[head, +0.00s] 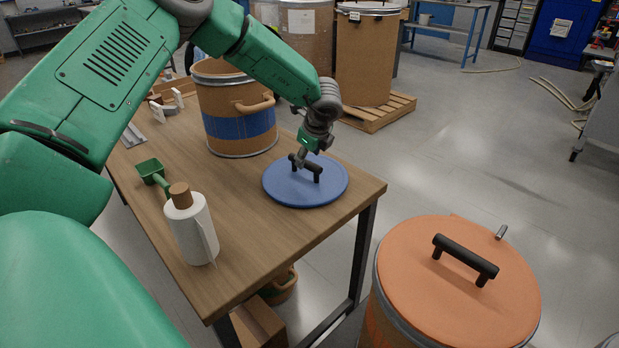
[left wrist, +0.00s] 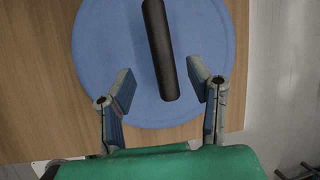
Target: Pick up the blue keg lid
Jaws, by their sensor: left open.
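The blue keg lid (head: 282,186) lies flat on the wooden table near its right corner, with a black bar handle (head: 313,170) across its top. My left gripper (head: 300,160) is over the lid at the handle. In the left wrist view the lid (left wrist: 105,45) fills the middle, and the open fingers of the gripper (left wrist: 163,88) stand on either side of the near end of the handle (left wrist: 160,50), with gaps to it. Whether the fingertips touch the lid cannot be told. My right gripper is not in view.
A brown keg with a blue band (head: 238,127) stands behind the lid on the table (head: 240,222). A drum with an orange lid (head: 450,300) stands on the floor at right.

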